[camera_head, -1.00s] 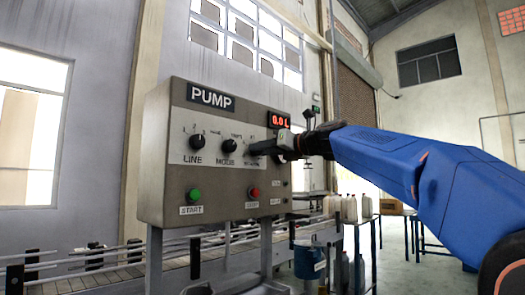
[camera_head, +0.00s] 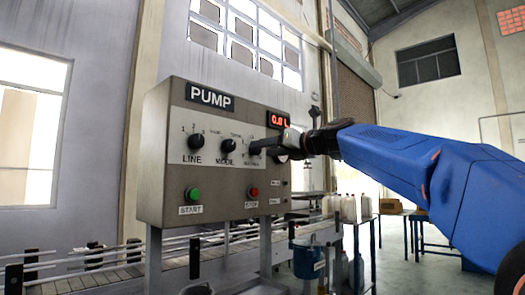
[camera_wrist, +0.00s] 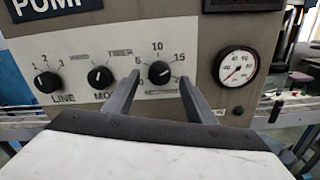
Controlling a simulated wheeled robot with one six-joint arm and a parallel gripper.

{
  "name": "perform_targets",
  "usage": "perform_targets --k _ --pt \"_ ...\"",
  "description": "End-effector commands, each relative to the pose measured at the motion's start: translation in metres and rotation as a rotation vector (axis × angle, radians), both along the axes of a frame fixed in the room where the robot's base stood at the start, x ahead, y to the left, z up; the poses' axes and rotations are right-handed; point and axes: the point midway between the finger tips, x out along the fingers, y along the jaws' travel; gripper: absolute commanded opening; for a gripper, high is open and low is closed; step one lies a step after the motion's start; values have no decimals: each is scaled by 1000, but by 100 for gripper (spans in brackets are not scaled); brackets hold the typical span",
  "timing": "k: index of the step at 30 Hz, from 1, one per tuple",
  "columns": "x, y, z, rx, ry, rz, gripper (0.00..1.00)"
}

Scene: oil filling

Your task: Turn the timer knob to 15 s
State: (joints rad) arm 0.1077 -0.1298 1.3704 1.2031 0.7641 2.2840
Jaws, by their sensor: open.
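The timer knob (camera_wrist: 159,72) is a black round knob on the pump panel (camera_wrist: 205,45). My gripper (camera_wrist: 160,80) is open, one finger to the left of the knob and one to the right, with gaps on both sides. In the head view my gripper (camera_head: 264,147) reaches the panel from the right and hides most of the timer knob and its scale.
The line knob (camera_head: 195,141) and mode knob (camera_head: 228,146) stand left of the timer. A round gauge (camera_wrist: 237,66) is close on the right. The green start button (camera_head: 193,194) and red stop button (camera_head: 253,192) are below. A red display (camera_head: 278,120) is above.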

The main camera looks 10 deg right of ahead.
Motion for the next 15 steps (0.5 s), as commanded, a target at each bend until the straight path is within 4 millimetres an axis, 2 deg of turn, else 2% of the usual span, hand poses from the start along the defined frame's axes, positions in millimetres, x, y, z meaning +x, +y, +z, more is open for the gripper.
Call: perform_targets --k 6,15 --pt "-37 -25 1 1 -1 -3 51" --pt "-78 -53 0 0 0 -3 51"
